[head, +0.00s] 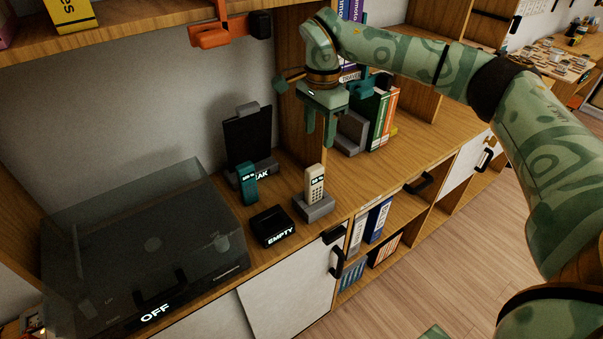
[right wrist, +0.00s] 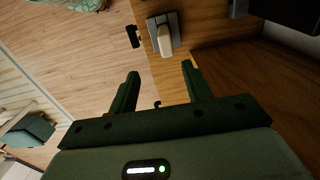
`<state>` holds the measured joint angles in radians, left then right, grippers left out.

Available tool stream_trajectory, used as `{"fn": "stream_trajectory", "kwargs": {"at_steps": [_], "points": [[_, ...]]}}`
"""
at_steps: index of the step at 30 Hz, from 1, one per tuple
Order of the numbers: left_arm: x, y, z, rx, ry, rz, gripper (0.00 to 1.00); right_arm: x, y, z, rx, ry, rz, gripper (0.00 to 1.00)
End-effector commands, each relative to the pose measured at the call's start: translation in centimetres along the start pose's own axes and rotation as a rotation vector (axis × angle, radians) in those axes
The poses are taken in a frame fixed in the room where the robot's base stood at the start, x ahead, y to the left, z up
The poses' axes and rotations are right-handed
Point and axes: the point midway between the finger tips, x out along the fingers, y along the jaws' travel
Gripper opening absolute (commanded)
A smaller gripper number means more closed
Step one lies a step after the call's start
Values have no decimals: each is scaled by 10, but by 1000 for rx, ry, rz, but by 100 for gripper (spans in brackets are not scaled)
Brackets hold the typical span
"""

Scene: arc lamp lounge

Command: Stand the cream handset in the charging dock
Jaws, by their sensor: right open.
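The cream handset (head: 315,182) stands upright in a small grey holder (head: 318,209) near the front edge of the wooden shelf. The right wrist view shows it from above as a pale block (right wrist: 165,42) on the grey base (right wrist: 176,25). A low black dock (head: 272,228) marked EMPTY sits just left of the holder. A teal handset (head: 247,183) stands upright behind the black dock; its foot is partly hidden. My right gripper (head: 320,136) is open and empty, fingers pointing down, above and behind the cream handset. My left gripper is not in view.
A record player under a dark cover (head: 145,250), marked OFF, fills the left of the shelf. A dark panel on a stand (head: 248,135) is behind the teal handset. Books with a grey bookend (head: 352,132) stand right of my gripper. An orange bracket (head: 222,33) hangs above.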

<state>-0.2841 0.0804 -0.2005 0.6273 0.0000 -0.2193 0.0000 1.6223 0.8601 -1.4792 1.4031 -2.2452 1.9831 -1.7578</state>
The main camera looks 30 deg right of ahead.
Motion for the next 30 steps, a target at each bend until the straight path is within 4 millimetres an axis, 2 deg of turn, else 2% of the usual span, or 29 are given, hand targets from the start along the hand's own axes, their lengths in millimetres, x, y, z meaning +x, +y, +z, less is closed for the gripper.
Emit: {"fn": "stream_trajectory", "kwargs": {"at_steps": [2, 5, 9, 12, 16, 25, 30], "points": [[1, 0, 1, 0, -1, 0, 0, -1, 1, -4, -3, 14, 1, 49], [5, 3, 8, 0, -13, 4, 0, 14, 2, -5, -4, 18, 4, 49], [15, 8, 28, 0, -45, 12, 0, 51, 1, -5, -4, 16, 7, 49], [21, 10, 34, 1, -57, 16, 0, 75, 1, -5, -3, 16, 6, 49], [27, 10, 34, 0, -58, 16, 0, 98, 1, -5, -4, 15, 4, 49], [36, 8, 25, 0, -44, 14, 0, 120, -2, -4, -3, 15, 2, 49], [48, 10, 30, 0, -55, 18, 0, 151, -7, -3, -3, 15, 5, 49]]}}
